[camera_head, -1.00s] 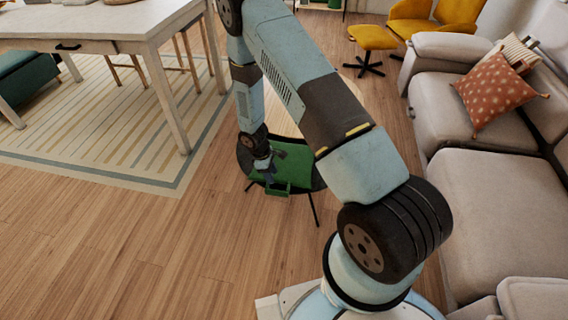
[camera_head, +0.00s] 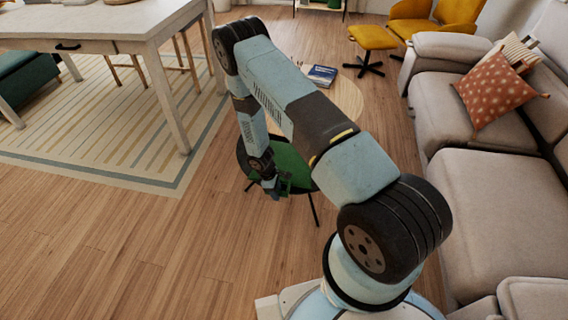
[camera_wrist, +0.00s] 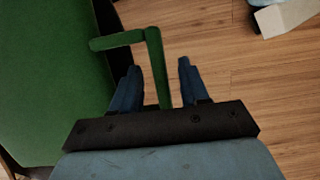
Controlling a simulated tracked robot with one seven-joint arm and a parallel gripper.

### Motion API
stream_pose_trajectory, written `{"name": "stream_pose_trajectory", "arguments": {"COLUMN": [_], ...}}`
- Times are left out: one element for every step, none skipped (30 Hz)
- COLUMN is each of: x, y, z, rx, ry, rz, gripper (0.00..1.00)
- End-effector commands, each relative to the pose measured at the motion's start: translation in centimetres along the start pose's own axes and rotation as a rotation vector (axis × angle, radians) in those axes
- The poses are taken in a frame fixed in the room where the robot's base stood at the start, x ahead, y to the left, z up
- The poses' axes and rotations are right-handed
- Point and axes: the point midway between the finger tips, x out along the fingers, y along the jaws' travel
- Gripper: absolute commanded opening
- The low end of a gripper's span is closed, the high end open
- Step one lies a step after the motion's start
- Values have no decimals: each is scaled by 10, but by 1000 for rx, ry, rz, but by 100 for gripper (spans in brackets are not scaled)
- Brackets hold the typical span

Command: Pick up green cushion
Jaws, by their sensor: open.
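The green cushion (camera_head: 291,162) lies on a dark round-seated stand with thin legs, in the middle of the head view and partly behind my arm. In the wrist view the green cushion (camera_wrist: 50,75) fills the left side, and a green bent strap or handle (camera_wrist: 155,62) sticks out from it. My gripper (camera_head: 280,190) is at the near edge of the cushion. In the wrist view my gripper (camera_wrist: 158,76) is open, its two blue fingers on either side of the strap in the picture. Whether they touch it I cannot tell.
A round wooden table (camera_head: 345,97) with a blue book (camera_head: 322,76) stands behind the cushion. A beige sofa (camera_head: 493,195) is on the right, a white table (camera_head: 110,28) at the upper left. A yellow footstool (camera_head: 371,38) is at the back. Wood floor is clear at the lower left.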

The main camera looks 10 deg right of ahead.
Motion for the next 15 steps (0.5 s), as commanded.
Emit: {"name": "stream_pose_trajectory", "arguments": {"x": [7, 11, 15, 17, 20, 22, 24, 24, 25, 25, 25, 25, 25, 25, 25], "y": [-1, -1, -1, 0, 0, 0, 0, 0, 0, 0, 0, 0, 0, 0, 0], "z": [-1, -1, -1, -1, -1, -1, -1, -1, -1, -1, -1, -1, -1, -1, -1], "rx": [-1, -1, -1, -1, -1, -1, -1, 0, 0, 0, 0, 0, 0, 0, 0], "ry": [-2, -2, -2, -1, 0, 0, 0, 0, 0, 0, 0, 0, 0, 0, 0], "rz": [-1, -1, 0, 0, 0, 0, 0, 0, 0, 1, 1, 1, 1, 1, 1], "gripper": [45, 45, 45, 45, 45, 45, 45, 45, 45, 45, 45, 45, 45, 45, 45]}}
